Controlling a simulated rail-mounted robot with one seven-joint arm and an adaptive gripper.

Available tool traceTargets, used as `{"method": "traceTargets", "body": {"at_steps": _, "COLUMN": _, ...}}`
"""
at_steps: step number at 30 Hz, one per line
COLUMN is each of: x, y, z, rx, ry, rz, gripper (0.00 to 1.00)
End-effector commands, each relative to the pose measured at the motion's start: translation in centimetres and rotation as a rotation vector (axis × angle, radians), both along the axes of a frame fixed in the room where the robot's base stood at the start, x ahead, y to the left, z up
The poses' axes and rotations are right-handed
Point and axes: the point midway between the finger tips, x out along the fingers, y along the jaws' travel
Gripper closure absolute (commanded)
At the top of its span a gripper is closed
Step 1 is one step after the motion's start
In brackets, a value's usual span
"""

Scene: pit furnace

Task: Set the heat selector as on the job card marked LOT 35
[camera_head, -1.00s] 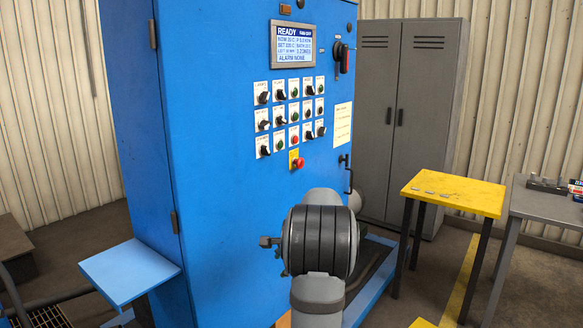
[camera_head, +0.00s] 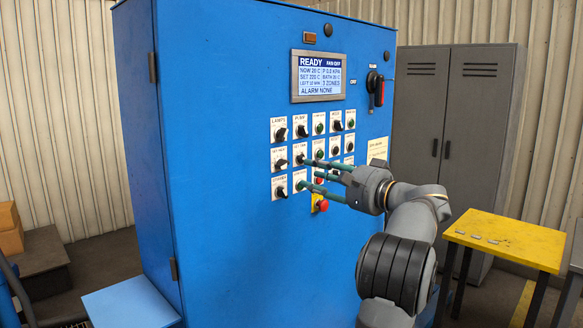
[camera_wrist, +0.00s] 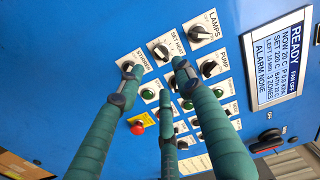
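The heat selector, a black knob labelled SET HEAT, is in the left column of the blue cabinet's panel (camera_head: 280,159), between the LAMPS and STIRRER knobs. It shows clearly in the wrist view (camera_wrist: 161,51). My gripper (camera_head: 307,172) has three green fingers, spread open and pointing at the panel. In the wrist view my gripper (camera_wrist: 155,85) has two fingertips on either side below the heat knob, with nothing between them. I cannot tell whether any fingertip touches the panel. A cream paper (camera_head: 377,150) is fixed at the panel's right; its writing is too small to read.
Other knobs and buttons crowd the panel, with a red emergency button (camera_head: 322,205) below my fingers. The display (camera_head: 318,76) reads READY, SET 220 C, ALARM NONE. A yellow table (camera_head: 515,243) with small grey pieces stands at right. A blue shelf (camera_head: 130,303) juts out at lower left.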

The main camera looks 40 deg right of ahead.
Motion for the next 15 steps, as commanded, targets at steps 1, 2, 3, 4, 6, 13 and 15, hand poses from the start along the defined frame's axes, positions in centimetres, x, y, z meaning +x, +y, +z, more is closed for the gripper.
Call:
{"method": "traceTargets", "body": {"at_steps": 1, "x": 0.9, "y": 0.3, "z": 0.3, "rx": 0.002, "ry": 0.001, "rz": 0.005, "gripper": 0.65}}
{"method": "traceTargets", "body": {"at_steps": 2, "x": 1.4, "y": 0.3, "z": 0.4, "rx": 0.003, "ry": 0.001, "rz": 0.005, "gripper": 0.65}}
{"method": "traceTargets", "body": {"at_steps": 3, "x": 2.2, "y": 0.4, "z": 0.4, "rx": 0.003, "ry": 0.003, "rz": 0.005, "gripper": 0.65}}
{"method": "traceTargets", "body": {"at_steps": 4, "x": 2.8, "y": 0.5, "z": 0.4, "rx": 0.004, "ry": 0.001, "rz": 0.006, "gripper": 0.65}}
{"method": "traceTargets", "body": {"at_steps": 6, "x": 4.1, "y": 0.6, "z": 0.4, "rx": 0.004, "ry": 0.003, "rz": 0.006, "gripper": 0.65}}
{"method": "traceTargets", "body": {"at_steps": 13, "x": 7.7, "y": 0.8, "z": 0.3, "rx": 0.004, "ry": 0.003, "rz": 0.002, "gripper": 0.65}}
{"method": "traceTargets", "body": {"at_steps": 15, "x": 8.4, "y": 0.8, "z": 0.2, "rx": 0.004, "ry": 0.003, "rz": 0.001, "gripper": 0.65}}
